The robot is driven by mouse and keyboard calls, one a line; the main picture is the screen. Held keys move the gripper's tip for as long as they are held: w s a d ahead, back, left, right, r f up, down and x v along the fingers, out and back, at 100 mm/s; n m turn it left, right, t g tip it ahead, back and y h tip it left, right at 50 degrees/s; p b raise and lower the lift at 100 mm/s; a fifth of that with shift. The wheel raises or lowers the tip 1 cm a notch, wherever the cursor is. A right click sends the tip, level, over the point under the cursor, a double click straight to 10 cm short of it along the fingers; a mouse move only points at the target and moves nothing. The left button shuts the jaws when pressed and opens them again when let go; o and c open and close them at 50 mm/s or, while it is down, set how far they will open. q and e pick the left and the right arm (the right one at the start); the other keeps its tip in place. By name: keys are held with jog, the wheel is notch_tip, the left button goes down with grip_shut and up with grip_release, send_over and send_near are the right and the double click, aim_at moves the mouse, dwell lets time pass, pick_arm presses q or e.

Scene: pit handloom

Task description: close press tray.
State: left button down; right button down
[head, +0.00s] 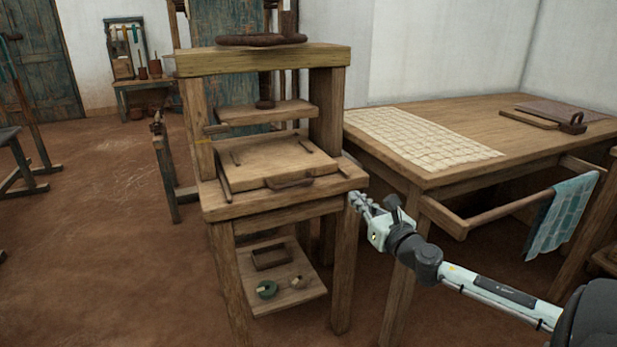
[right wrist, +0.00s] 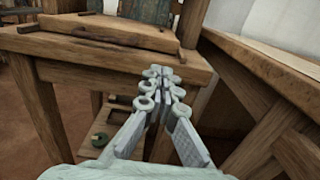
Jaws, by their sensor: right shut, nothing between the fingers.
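The wooden press (head: 262,60) stands left of centre in the head view. Its press tray (head: 275,160) is a flat board with a dark handle (head: 290,181) on its front edge, lying on the press bed. In the right wrist view the tray (right wrist: 105,30) shows at the top left. My right gripper (head: 354,197) is shut and empty, just off the front right corner of the press bed. In the right wrist view its fingertips (right wrist: 160,73) are together in front of the bed's edge; I cannot tell whether they touch it. My left gripper is not in view.
A table (head: 470,150) with a light gridded sheet (head: 420,138) stands right of the press, close to my right arm. A rail with a blue cloth (head: 562,215) juts from its front. A low shelf (head: 290,290) holds small items.

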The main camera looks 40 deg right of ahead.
send_near(327, 170)
jog(key=x, duration=0.5)
jog(key=shift+w+r, duration=0.1)
jog(key=shift+x, duration=0.85)
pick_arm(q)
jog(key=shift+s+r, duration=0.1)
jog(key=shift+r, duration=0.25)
pick_arm(e)
jog(key=shift+a, duration=0.1)
